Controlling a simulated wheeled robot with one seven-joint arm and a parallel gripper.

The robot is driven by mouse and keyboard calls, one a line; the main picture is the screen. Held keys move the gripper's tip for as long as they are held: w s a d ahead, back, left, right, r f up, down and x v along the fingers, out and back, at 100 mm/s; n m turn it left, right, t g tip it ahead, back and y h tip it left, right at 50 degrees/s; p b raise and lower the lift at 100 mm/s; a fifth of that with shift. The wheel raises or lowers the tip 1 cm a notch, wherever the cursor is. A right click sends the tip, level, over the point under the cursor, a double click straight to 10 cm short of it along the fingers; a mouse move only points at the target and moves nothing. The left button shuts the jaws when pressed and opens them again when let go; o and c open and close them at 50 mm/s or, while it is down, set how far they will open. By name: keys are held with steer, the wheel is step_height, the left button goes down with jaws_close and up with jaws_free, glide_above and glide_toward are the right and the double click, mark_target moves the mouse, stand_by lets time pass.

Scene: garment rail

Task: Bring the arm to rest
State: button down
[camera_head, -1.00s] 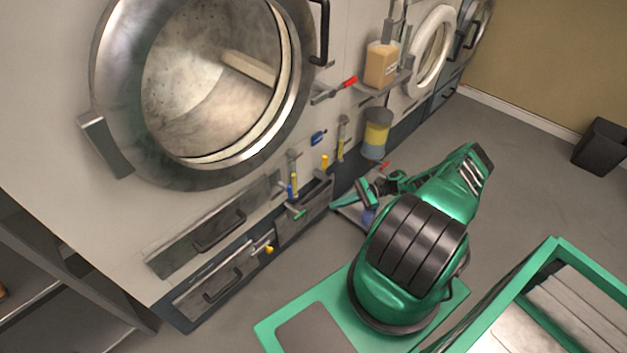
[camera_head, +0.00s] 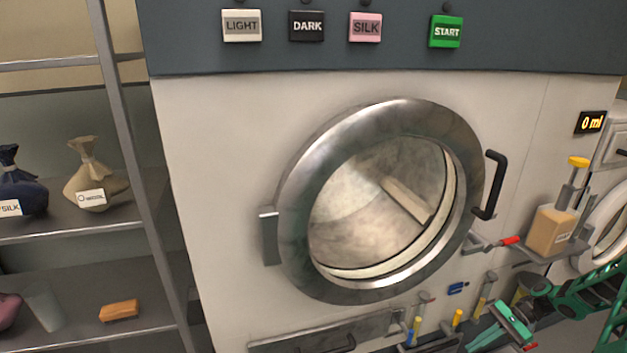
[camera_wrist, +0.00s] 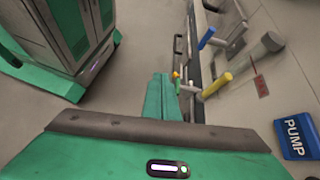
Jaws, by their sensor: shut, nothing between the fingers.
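My green gripper (camera_wrist: 163,88) shows in the wrist view with its fingers together and nothing between them. In the head view, my gripper (camera_head: 498,334) is at the bottom right, low in front of the machine's lower front, with the green arm behind it at the right edge. The fingertips are small and partly cut off there. In the wrist view, the fingers point along the machine's front and floor, with a blue-handled lever (camera_wrist: 206,38) and a yellow-handled lever (camera_wrist: 217,84) to their right.
The large machine has a shut round glass door (camera_head: 380,205) with a black handle (camera_head: 490,185). A red-tipped lever (camera_head: 508,241) and a soap bottle (camera_head: 551,232) stick out near my arm. Shelves (camera_head: 70,232) stand at left. A blue PUMP label (camera_wrist: 296,138) is at right.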

steer(key=s+a+r+n+g+h, duration=0.1)
steer(key=s+a+r+n+h, duration=0.15)
steer(key=r, duration=0.75)
steer(key=s+a+r+n+h, duration=0.1)
steer(key=s+r+h, duration=0.2)
steer(key=r, duration=0.7)
steer(key=s+a+r+n+g+h, duration=0.1)
steer(key=s+a+r+n+h, duration=0.15)
steer(key=r, duration=0.75)
steer(key=s+a+r+n+t+h, duration=0.1)
steer(key=s+a+r, duration=0.2)
steer(key=s, duration=0.6)
steer(key=s+a+r+n+t+h, duration=0.1)
steer(key=s+a+r+t, duration=0.1)
steer(key=s+r, duration=0.3)
steer(key=s+a, duration=0.1)
steer(key=s, duration=0.3)
steer(key=shift+a+r+n+h, duration=0.25)
steer(key=shift+r+n+h, duration=0.05)
steer(key=shift+r+h, duration=0.1)
steer(key=shift+w+f, duration=0.3)
steer(key=shift+w, duration=0.25)
